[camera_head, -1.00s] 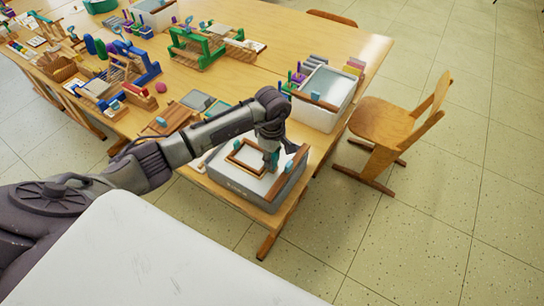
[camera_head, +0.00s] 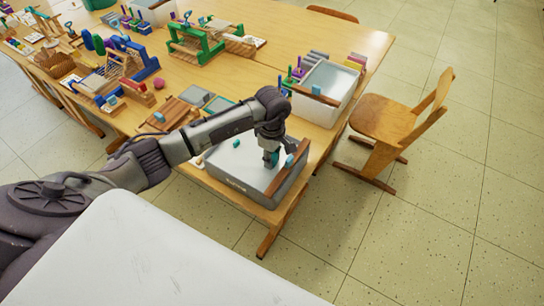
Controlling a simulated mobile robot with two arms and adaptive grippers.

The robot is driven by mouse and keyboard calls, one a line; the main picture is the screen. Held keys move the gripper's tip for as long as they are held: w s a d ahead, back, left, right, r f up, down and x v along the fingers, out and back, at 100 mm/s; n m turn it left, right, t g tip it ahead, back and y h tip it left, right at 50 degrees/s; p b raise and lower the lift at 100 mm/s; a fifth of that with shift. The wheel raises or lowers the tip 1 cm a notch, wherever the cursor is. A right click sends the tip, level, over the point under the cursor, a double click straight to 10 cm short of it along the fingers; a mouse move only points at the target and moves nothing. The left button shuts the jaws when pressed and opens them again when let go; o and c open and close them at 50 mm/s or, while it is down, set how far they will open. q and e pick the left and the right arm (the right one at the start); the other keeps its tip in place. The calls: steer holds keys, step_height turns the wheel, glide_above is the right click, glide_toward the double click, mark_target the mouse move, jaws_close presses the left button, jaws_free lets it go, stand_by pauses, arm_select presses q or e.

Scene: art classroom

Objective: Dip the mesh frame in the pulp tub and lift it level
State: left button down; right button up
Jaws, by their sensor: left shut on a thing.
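The grey pulp tub (camera_head: 247,189) stands at the near corner of the wooden table, filled with white pulp (camera_head: 233,161). My left gripper (camera_head: 271,161) points down into the tub near its right side. It is shut on the teal grip of the mesh frame, at the pulp surface. The frame's wooden border and mesh are hidden under the pulp. A small teal piece (camera_head: 237,143) shows above the surface at the far left, apparently the frame's opposite grip. Whether the frame is level cannot be seen. My right gripper is not in view.
A brown wooden bar (camera_head: 288,167) lies along the tub's right rim. A second tub (camera_head: 325,92) stands behind it. Boards and small looms (camera_head: 196,46) crowd the table to the left. A wooden chair (camera_head: 387,120) stands at the right on open floor.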

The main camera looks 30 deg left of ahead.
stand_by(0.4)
arm_select(q)
steer(key=shift+r+p, duration=1.5)
steer(key=shift+r, duration=0.95)
steer(key=shift+r+p, duration=0.55)
steer(key=shift+r, duration=0.55)
steer(key=shift+r+p, duration=1.35)
steer(key=shift+r, duration=1.15)
